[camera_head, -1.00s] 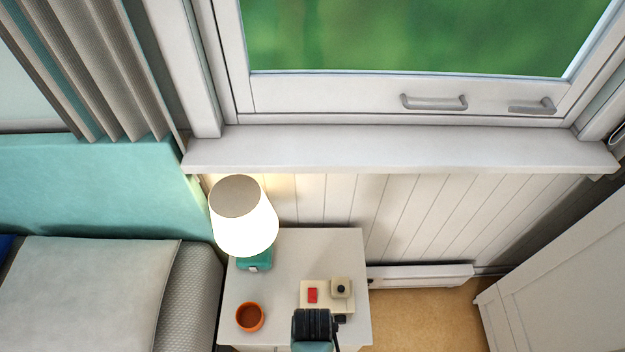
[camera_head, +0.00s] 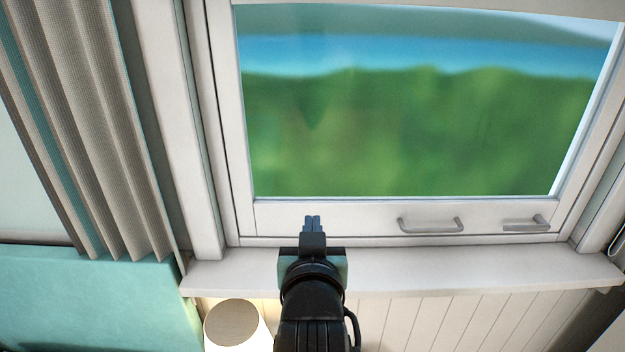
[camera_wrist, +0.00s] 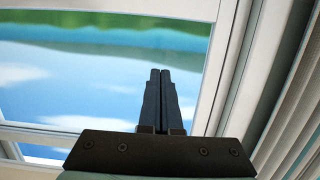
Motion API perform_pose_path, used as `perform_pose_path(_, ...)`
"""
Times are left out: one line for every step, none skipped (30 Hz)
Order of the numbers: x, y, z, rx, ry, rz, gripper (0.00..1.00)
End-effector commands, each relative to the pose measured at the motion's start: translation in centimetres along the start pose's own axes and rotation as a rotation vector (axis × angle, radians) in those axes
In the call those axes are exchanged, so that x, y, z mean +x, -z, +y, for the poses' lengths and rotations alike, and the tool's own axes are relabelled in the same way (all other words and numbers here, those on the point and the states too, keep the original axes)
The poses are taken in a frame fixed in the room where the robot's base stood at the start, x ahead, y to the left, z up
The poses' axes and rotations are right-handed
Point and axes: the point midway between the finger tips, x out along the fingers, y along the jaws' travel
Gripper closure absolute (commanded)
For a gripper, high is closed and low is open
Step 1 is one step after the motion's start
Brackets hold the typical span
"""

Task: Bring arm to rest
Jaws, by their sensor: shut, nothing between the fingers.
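My gripper (camera_head: 312,222) is raised in the head view, its fingers pointing up in front of the lower window frame. The fingers are pressed together with nothing between them. In the wrist view my gripper (camera_wrist: 160,75) shows the same two dark fingers side by side, with the window behind them. My black forearm rises from the bottom of the head view and covers part of the window sill. I cannot tell the exact gap between the fingertips and the window.
The window (camera_head: 420,130) has two handles on its lower frame. The white sill (camera_head: 470,272) runs below it. A lamp (camera_head: 236,325) stands at lower left, close to my arm. Pleated curtains (camera_head: 75,130) hang at left above a teal headboard (camera_head: 80,300).

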Motion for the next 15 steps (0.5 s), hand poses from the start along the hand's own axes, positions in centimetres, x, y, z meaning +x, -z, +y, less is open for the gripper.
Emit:
perform_pose_path(-1.2, 4.2, 0.0, 0.000, 0.000, 0.104, 1.00)
perform_pose_path(-2.0, 6.3, 0.0, 0.000, 0.000, 0.160, 1.00)
perform_pose_path(-3.2, 9.2, 0.0, 0.000, 0.000, 0.236, 1.00)
perform_pose_path(-4.2, 11.3, 0.0, 0.000, 0.000, 0.294, 1.00)
perform_pose_path(-5.3, 13.3, 0.0, 0.000, 0.000, 0.350, 1.00)
perform_pose_path(-7.0, 15.9, 0.0, 0.000, 0.000, 0.427, 1.00)
perform_pose_path(-8.3, 17.8, 0.0, 0.000, 0.000, 0.485, 1.00)
perform_pose_path(-9.7, 19.5, 0.0, 0.000, 0.000, 0.541, 1.00)
perform_pose_path(-11.7, 21.8, 0.0, 0.000, 0.000, 0.615, 1.00)
perform_pose_path(-13.2, 23.2, 0.0, 0.000, 0.000, 0.667, 1.00)
perform_pose_path(-14.7, 24.6, 0.0, 0.000, 0.000, 0.719, 1.00)
perform_pose_path(-16.5, 26.1, 0.0, 0.000, 0.000, 0.779, 1.00)
perform_pose_path(-17.8, 27.1, 0.0, 0.000, 0.000, 0.822, 1.00)
perform_pose_path(-19.1, 28.0, 0.0, 0.000, 0.000, 0.860, 1.00)
perform_pose_path(-20.5, 28.9, 0.0, 0.000, 0.000, 0.905, 1.00)
